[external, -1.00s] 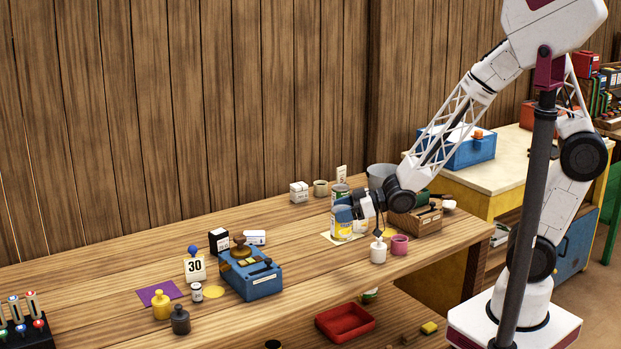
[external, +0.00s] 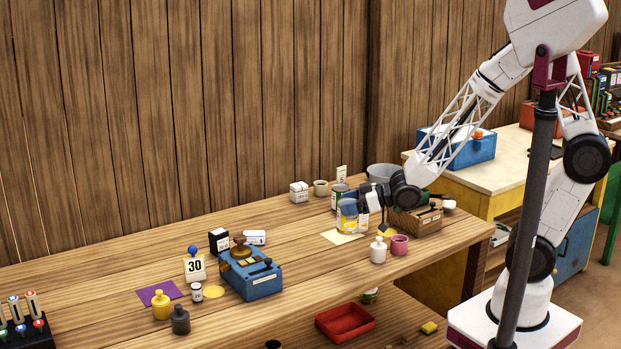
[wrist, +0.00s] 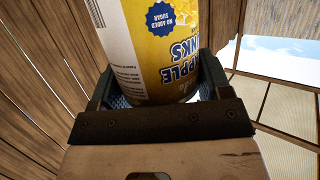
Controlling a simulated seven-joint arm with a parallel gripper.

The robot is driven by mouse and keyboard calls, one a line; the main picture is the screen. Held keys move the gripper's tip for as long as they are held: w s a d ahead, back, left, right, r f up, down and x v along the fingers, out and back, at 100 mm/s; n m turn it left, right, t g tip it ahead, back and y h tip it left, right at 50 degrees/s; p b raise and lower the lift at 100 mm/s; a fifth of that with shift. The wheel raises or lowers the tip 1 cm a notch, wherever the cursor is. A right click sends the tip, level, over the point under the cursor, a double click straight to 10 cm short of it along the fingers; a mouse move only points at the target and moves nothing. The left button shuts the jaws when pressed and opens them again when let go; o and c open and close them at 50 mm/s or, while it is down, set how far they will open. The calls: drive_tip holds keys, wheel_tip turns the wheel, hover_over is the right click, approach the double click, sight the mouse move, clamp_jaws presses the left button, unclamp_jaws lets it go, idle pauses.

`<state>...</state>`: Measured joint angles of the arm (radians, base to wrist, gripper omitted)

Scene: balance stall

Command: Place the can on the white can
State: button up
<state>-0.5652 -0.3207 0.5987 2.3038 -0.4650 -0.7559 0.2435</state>
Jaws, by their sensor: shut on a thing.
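The held can (external: 347,216) has a yellow and white label and a blue upper part in the external view. My gripper (external: 359,205) is shut on it. In the wrist view the can (wrist: 165,50) stands between both fingers, with a "no added sugar" badge and upside-down lettering. It is above the table, off the pale yellow sheet (external: 342,237). A can with a green and white side (external: 339,194) stands just behind. A whitish object (external: 363,222) shows right beside the held can; I cannot tell whether it is the white can.
A white jar (external: 378,250) and a pink cup (external: 399,245) stand in front at the right. A wooden box (external: 418,220) is right of my gripper. A grey bucket (external: 381,173) is behind. The table left of the sheet is clear up to the blue scale (external: 252,277).

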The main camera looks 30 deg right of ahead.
drive_tip(key=d+r+m+t+h, duration=0.2)
drive_tip(key=d+m+h, duration=0.1)
drive_tip(key=d, duration=0.7)
drive_tip(key=d+r+m+t+h, duration=0.1)
drive_tip(key=d+m+t+h, duration=0.1)
drive_tip(key=d, duration=0.9)
drive_tip(key=shift+s+d+r+m+t+h, duration=0.2)
drive_tip(key=shift+r+m+t+h, duration=0.15)
drive_tip(key=shift+m+h, duration=0.55)
drive_tip(key=shift+w, duration=0.2)
drive_tip(key=w+r+x, duration=0.1)
drive_tip(key=r+x, duration=0.2)
drive_tip(key=x, duration=1.2)
drive_tip(key=shift+w, duration=0.25)
drive_tip(key=shift+f, duration=1.75)
drive_tip(key=shift+f, duration=0.2)
